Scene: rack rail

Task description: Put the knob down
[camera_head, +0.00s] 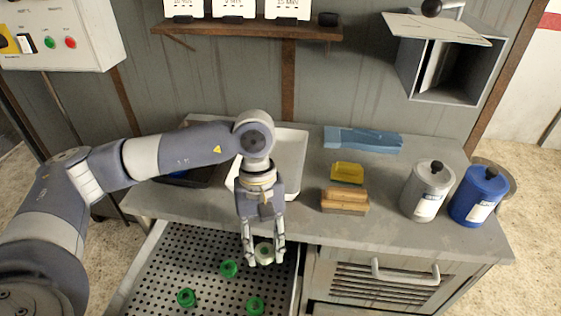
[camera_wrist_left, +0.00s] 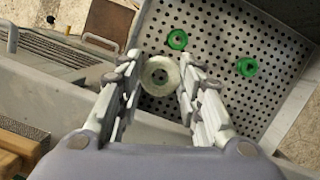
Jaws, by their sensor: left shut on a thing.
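In the left wrist view the knob (camera_wrist_left: 158,75) sits between the fingertips (camera_wrist_left: 159,80). It is held over the open perforated metal drawer (camera_head: 190,252), near its right side. Its height above the drawer floor is hard to tell. My right gripper is not in view.
Three green ring-like pieces lie in the drawer, one of them left of the gripper (camera_head: 228,268). On the worktop (camera_head: 300,222) are a white tray (camera_head: 292,150), a yellow-and-wood brush (camera_head: 346,195), a blue cloth (camera_head: 362,140), a grey canister (camera_head: 428,190) and a blue canister (camera_head: 478,195).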

